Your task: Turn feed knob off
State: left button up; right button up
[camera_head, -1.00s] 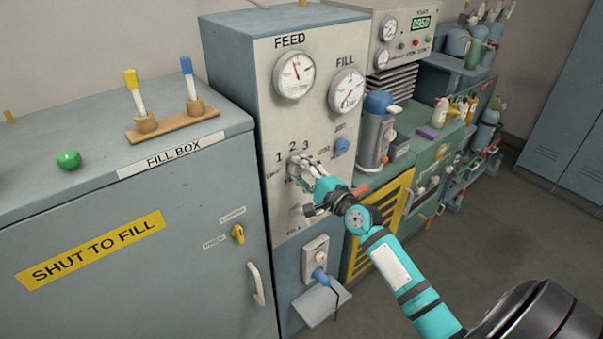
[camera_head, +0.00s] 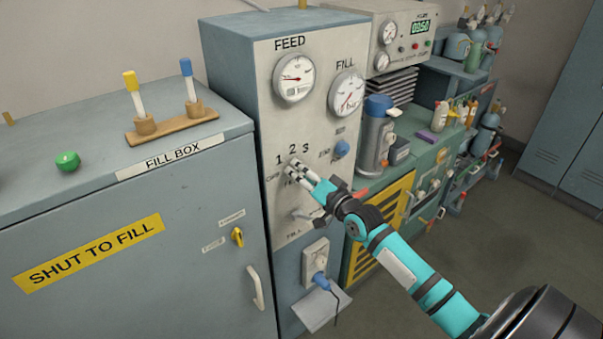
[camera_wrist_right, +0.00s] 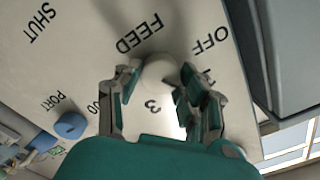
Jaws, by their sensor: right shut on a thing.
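The feed knob (camera_wrist_right: 158,70) is a pale round knob on the light front panel, ringed by the marks OFF, 1, 2 and 3. In the head view it (camera_head: 293,163) is mostly covered by my right gripper (camera_head: 299,171). In the right wrist view my right gripper (camera_wrist_right: 161,82) has a finger on either side of the knob and is shut on it. The knob's pointing direction is hidden. The FEED gauge (camera_head: 294,78) sits above, its needle pointing left. My left gripper is not in view.
The FILL gauge (camera_head: 347,93) and a blue knob (camera_head: 341,147) are on the same panel. A lever (camera_head: 303,214) and a socket with a blue plug (camera_head: 319,279) are below. The fill box (camera_head: 120,230) stands left. Open floor lies right.

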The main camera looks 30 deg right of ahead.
jog(key=n+p, duration=0.1)
jog(key=n, duration=0.5)
jog(key=shift+n, duration=0.3)
jog(key=n, duration=0.5)
jog(key=shift+a+f+p, duration=0.1)
jog(key=shift+p, duration=0.3)
jog(key=shift+n, duration=0.4)
jog(key=o, duration=1.2)
jog(key=s, duration=0.8)
jog(key=s+d, duration=0.1)
jog(key=s, duration=0.3)
